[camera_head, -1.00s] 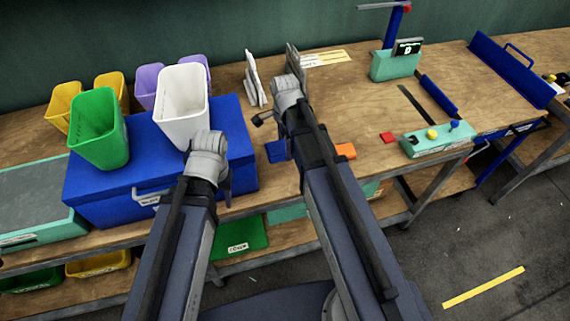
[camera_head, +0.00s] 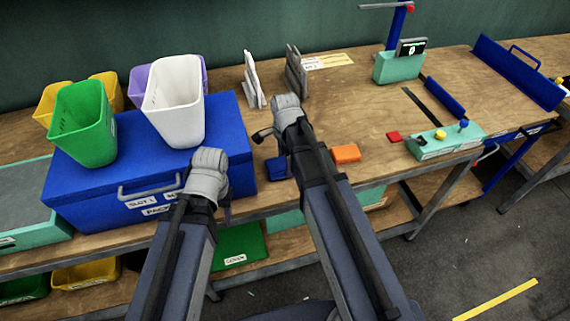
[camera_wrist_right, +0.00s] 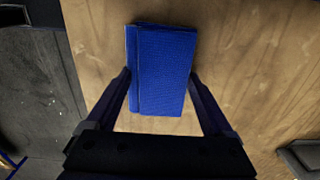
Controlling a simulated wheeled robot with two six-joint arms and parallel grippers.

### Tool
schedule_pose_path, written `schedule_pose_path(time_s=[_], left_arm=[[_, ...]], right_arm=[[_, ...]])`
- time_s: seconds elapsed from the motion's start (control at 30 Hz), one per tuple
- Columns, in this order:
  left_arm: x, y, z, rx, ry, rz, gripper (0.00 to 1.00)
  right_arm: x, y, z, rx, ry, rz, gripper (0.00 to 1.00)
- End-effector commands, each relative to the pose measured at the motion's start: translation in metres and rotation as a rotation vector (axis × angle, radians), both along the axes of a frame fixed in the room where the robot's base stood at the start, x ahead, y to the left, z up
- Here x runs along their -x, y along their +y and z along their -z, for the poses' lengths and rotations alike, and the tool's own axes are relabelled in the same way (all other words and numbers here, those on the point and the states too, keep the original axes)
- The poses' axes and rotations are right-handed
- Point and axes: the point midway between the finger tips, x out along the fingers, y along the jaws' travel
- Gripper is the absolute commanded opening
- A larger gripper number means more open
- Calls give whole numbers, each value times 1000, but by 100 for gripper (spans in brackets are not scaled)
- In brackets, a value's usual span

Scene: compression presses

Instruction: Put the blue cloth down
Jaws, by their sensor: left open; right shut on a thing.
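The blue cloth (camera_head: 277,168) is a small folded square near the front edge of the bench, to the right of the blue box. My right gripper (camera_wrist_right: 160,84) is shut on it; in the right wrist view the cloth (camera_wrist_right: 162,62) lies between the two fingers, over bare wood. I cannot tell whether its underside touches the bench. My right arm hides most of that gripper in the head view. My left gripper (camera_head: 208,178) is open in front of the blue box, its fingertips mostly hidden by its own wrist.
White (camera_head: 174,102) and green (camera_head: 84,125) bins stand on the blue box (camera_head: 120,182). Grey upright holders (camera_head: 296,72) stand behind my right arm.

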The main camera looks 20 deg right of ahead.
Motion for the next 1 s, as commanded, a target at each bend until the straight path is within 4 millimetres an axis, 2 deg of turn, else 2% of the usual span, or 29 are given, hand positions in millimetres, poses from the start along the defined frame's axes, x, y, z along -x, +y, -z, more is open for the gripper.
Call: schedule_pose_path(time_s=[0.27,0.3,0.4,0.77,1.0], left_arm=[[0,0,4,0,0,0,50],[0,0,2,0,0,0,50],[0,0,2,0,0,0,50],[0,0,-2,0,0,0,50],[0,0,-22,0,0,0,50]], right_arm=[[0,0,4,0,0,0,42],[0,0,2,0,0,0,91],[0,0,2,0,0,0,100],[0,0,-2,0,0,0,100],[0,0,-22,0,0,0,100]])
